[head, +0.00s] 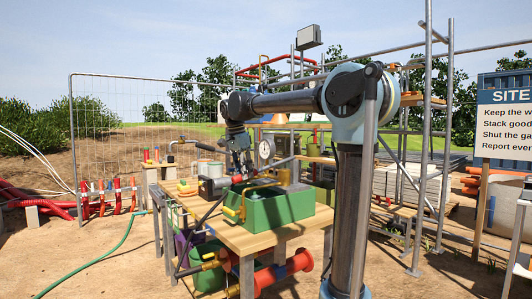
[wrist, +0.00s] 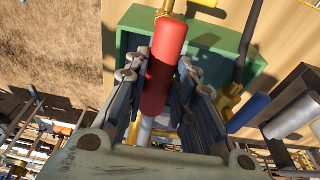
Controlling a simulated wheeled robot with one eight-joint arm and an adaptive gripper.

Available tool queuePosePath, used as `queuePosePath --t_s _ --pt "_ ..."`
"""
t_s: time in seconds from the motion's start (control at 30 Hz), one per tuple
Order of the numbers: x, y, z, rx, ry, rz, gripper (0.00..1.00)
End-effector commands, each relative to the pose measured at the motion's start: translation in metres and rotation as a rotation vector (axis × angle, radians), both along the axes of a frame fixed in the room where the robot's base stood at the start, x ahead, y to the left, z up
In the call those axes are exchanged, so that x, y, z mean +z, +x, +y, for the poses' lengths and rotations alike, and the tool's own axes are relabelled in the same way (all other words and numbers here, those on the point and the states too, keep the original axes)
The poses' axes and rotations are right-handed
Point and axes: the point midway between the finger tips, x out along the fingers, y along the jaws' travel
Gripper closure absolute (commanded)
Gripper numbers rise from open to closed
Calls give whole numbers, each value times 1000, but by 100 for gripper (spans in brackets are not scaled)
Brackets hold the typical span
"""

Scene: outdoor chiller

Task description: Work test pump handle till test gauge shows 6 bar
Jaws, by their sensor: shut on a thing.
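My gripper (head: 239,170) is over the wooden bench beside the green test pump tank (head: 282,208). In the wrist view my gripper (wrist: 158,76) has its fingers on both sides of the red grip of the pump handle (wrist: 168,48) and is shut on it. The green tank (wrist: 225,62) lies beneath the handle in that view. A round white gauge (head: 267,149) stands behind the tank in the head view. Its needle and numbers are too small to read. In the head view the handle is mostly hidden by my gripper.
The wooden bench (head: 241,240) carries yellow pipework and a grey cylinder (wrist: 291,116) near the tank. Red pipe flanges (head: 300,261) are below it. Scaffold poles (head: 446,150) and a site sign (head: 503,115) stand right. A green hose (head: 98,258) crosses open ground at left.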

Motion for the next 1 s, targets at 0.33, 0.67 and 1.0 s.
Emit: queuePosePath --t_s 0.33,0.67,1.0 --pt "-24 3 -1 0 -79 -58 100" --pt "-23 3 -1 1 -76 -56 100" --pt "41 2 0 -5 119 76 100"
